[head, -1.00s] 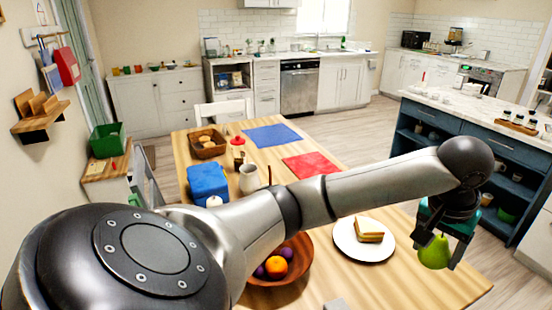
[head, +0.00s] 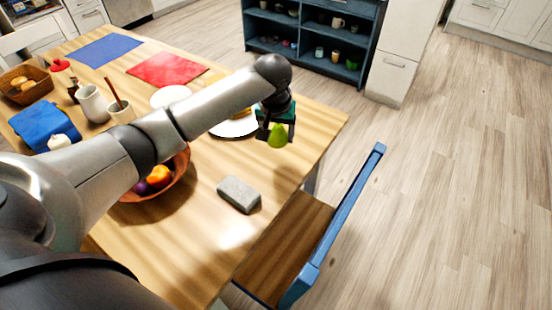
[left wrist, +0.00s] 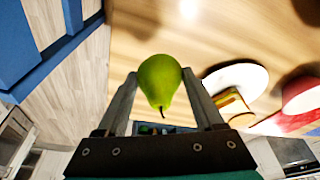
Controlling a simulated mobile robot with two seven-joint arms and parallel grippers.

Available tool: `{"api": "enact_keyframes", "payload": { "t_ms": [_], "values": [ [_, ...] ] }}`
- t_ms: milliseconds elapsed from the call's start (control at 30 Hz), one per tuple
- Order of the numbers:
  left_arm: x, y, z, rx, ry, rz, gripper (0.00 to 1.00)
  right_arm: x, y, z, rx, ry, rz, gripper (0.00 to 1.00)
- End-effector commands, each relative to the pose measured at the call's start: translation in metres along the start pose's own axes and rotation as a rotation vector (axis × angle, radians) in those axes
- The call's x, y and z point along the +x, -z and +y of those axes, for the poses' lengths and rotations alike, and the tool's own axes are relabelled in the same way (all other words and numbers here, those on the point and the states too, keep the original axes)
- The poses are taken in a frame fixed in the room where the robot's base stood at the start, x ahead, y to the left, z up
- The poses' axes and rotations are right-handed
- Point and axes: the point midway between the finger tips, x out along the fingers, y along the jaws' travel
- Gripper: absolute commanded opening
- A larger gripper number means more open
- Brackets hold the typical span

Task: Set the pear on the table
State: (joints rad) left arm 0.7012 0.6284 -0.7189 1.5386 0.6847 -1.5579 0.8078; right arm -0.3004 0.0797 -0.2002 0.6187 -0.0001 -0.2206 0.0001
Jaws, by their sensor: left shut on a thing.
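A green pear (head: 278,136) is held in my left gripper (head: 276,128), over the right part of the wooden table (head: 215,215) in the head view. In the left wrist view the pear (left wrist: 160,82) sits between the two fingers (left wrist: 162,98), which are shut on it. The pear appears to be above the tabletop; the exact height is hard to tell. My right gripper is not in view.
A plate (head: 236,128) with a sandwich is beside the gripper, partly hidden by my arm. A grey block (head: 239,194), a fruit bowl (head: 165,188) and a white pitcher (head: 93,104) stand on the table. A blue chair (head: 334,225) is at its right edge. Bare wood shows around the block.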

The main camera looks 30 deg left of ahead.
Motion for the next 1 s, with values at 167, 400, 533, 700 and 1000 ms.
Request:
{"api": "enact_keyframes", "payload": {
  "t_ms": [167,400,533,700,1000],
  "values": [
    [0.034,-0.009,0.001,0.000,-0.001,0.000,0.11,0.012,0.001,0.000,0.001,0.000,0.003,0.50],
    [0.049,-0.014,0.001,0.000,-0.001,0.001,0.11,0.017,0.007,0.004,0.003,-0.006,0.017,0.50],
    [0.070,-0.019,0.001,0.000,0.000,0.000,0.11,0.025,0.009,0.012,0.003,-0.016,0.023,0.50],
    [0.082,-0.022,0.001,0.000,-0.001,0.002,0.11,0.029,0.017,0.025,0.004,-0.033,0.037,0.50],
    [0.083,-0.023,0.001,-0.001,-0.001,0.001,0.11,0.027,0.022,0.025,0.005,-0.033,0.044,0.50]
  ]
}}
